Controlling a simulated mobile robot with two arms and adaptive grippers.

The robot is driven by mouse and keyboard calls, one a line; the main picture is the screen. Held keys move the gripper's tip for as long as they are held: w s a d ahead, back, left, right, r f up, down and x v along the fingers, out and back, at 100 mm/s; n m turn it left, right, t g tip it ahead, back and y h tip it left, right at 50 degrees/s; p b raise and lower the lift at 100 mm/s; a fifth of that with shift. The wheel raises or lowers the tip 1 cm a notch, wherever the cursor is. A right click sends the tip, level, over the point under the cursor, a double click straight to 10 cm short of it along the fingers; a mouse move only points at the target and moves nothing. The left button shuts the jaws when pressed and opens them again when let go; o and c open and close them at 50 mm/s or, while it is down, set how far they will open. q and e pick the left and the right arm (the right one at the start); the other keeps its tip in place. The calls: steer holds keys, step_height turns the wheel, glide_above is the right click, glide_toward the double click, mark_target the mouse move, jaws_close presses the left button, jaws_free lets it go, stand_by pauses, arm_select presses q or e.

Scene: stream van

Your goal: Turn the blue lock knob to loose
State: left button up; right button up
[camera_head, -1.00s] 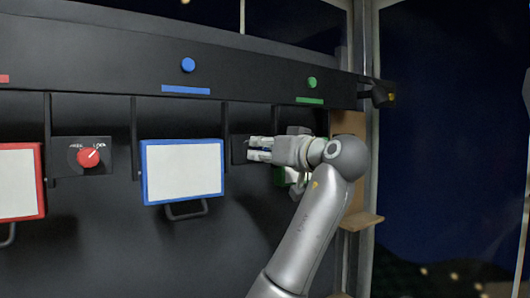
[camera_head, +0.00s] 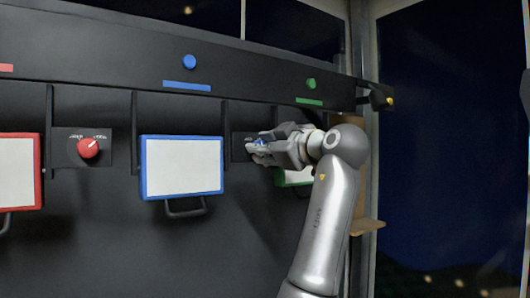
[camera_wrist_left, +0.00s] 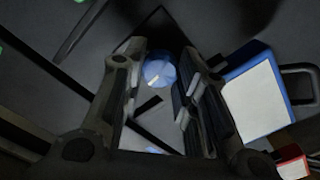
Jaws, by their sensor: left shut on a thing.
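The blue lock knob (camera_head: 260,144) sits on a dark plate to the right of the blue-framed white panel. In the head view it is mostly covered by my left gripper (camera_head: 256,151). In the left wrist view the round blue knob (camera_wrist_left: 159,74), with a white pointer mark, lies between the fingers of my left gripper (camera_wrist_left: 160,88). The gripper is shut on it. The lettering on its plate is hidden or too small to read. My right gripper is in neither view.
The blue-framed panel (camera_head: 182,167) hangs close left of the gripper; a green-framed panel (camera_head: 295,178) is partly behind the arm. A red knob (camera_head: 88,148) and red-framed panel (camera_head: 20,171) are further left. A dark ledge (camera_head: 240,83) runs above.

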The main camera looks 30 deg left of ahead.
arm_select(q)
steer(key=shift+n, duration=3.8)
steer(key=o, duration=1.1)
steer(key=shift+c, duration=0.2)
steer(key=v, duration=1.2)
steer(key=shift+f, duration=0.1)
